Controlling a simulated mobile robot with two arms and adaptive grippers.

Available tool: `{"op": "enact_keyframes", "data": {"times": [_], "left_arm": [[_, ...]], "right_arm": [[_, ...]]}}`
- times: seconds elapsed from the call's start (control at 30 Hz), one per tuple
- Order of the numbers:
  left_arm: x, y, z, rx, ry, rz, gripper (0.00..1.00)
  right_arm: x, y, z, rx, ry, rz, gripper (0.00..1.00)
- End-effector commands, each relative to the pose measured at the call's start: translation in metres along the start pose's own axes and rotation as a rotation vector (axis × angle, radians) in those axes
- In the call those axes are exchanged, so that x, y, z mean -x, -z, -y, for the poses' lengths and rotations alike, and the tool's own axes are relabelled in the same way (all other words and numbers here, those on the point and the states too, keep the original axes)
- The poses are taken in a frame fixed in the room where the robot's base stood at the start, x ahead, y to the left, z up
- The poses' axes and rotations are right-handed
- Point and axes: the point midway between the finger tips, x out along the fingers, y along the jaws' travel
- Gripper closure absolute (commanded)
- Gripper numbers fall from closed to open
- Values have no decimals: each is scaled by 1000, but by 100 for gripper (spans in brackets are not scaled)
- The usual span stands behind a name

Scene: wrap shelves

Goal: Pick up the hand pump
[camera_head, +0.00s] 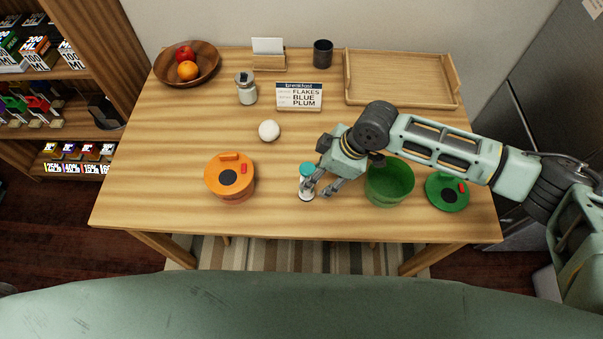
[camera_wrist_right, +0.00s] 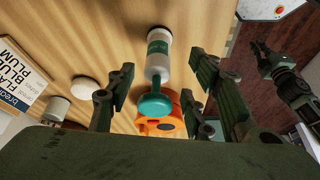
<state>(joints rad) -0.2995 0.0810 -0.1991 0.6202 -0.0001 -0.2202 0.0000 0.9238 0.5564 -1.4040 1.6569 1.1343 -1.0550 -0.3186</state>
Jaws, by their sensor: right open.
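The hand pump (camera_head: 306,184), a small white cylinder with a teal knob, stands upright near the table's front edge in the head view. My right gripper (camera_head: 318,187) is open right beside it, with fingertips close to its body. In the right wrist view the pump (camera_wrist_right: 158,62) lies between the two spread fingers, with its teal knob towards the palm. The fingers do not close on it, and I cannot tell whether either touches it. My left gripper (camera_wrist_right: 265,58) shows small and dark at the right of the wrist view; its jaws are unclear.
An orange lidded pot (camera_head: 229,180) stands left of the pump. A green open pot (camera_head: 390,183) and its green lid (camera_head: 447,193) are right, under my right arm. A white ball (camera_head: 269,130), breakfast sign (camera_head: 299,96) and wooden tray (camera_head: 401,79) are farther back.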

Motion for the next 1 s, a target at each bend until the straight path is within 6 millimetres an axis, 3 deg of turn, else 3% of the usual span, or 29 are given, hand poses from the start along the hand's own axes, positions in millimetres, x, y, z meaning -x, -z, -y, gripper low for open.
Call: {"op": "enact_keyframes", "data": {"times": [0.27, 0.6, 0.8, 1.0], "left_arm": [[3, 10, 1, 0, 2, -13, 100], [22, -10, -5, -1, -7, 17, 100], [24, -3, -4, -1, -5, 9, 100], [23, 7, -2, -1, -3, -7, 100]], "right_arm": [[-11, -2, -2, -3, 1, 4, 52], [-52, 0, 2, -2, 1, 5, 52], [-75, -2, 1, -2, -1, 5, 52], [-78, -2, 1, -2, -1, 3, 52]]}}
